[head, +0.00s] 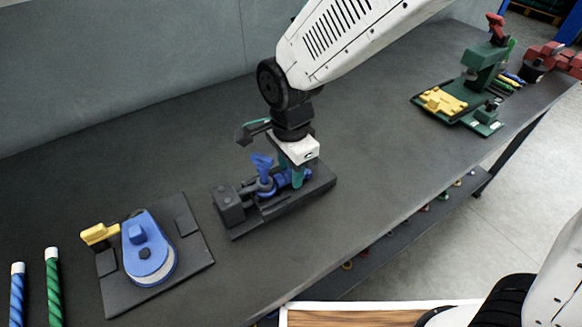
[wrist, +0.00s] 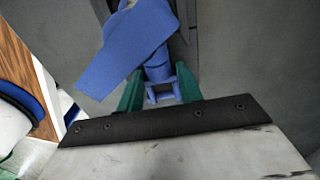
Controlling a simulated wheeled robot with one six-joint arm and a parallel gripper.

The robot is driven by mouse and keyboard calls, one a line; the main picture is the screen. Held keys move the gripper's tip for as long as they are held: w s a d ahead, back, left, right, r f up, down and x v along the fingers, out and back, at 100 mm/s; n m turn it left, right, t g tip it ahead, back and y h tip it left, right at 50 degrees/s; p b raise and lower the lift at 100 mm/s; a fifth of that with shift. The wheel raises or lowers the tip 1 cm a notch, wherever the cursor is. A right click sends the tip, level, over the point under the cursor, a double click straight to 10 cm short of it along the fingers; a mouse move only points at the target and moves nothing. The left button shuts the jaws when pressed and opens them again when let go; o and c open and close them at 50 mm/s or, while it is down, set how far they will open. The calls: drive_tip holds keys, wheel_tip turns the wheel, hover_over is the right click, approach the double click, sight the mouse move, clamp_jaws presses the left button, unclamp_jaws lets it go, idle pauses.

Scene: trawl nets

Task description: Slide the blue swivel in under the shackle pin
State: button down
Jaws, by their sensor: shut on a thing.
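My gripper (head: 298,177) points down over a dark fixture (head: 242,226), its teal fingers shut on a blue part, the swivel (head: 280,181). In the wrist view the swivel (wrist: 163,93) sits between the green fingers of my gripper (wrist: 160,82), with a small open loop at its near end. A blue paddle (head: 262,161) stands up just left of the fingers; in the wrist view the paddle (wrist: 122,52) covers part of the swivel's far end. The paddle looks like the shackle pin's handle, but the pin itself and the swivel's contact with it are hidden.
A grey block (head: 229,207) stands at the fixture's left end. A black board with a blue pulley-like block (head: 148,250) and yellow handle lies front left, beside blue and green striped rods (head: 53,285). A green press (head: 484,70) stands far right. Bare bench lies between.

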drive_tip(key=c, duration=0.9)
unclamp_jaws()
drive_tip(key=shift+o, duration=0.2)
wheel_tip(320, 180, up, 8)
drive_tip(key=shift+f, duration=0.1)
drive_tip(key=shift+s+d+n, duration=0.1)
drive_tip(key=shift+n, duration=0.6)
drive_tip(key=s+d+r+n, duration=0.2)
drive_tip(key=s+d, duration=0.3)
drive_tip(key=d, duration=0.4)
drive_tip(key=s+d+r+n+t, duration=0.1)
drive_tip(key=s+d+r+n, duration=0.2)
drive_tip(key=d, duration=0.6)
drive_tip(key=s+d+r+n, duration=0.3)
drive_tip(key=s+d, duration=0.3)
drive_tip(key=d, duration=0.3)
drive_tip(key=shift+s+d+n, duration=0.25)
drive_tip(key=shift+s+n, duration=0.15)
drive_tip(key=shift+n, duration=0.5)
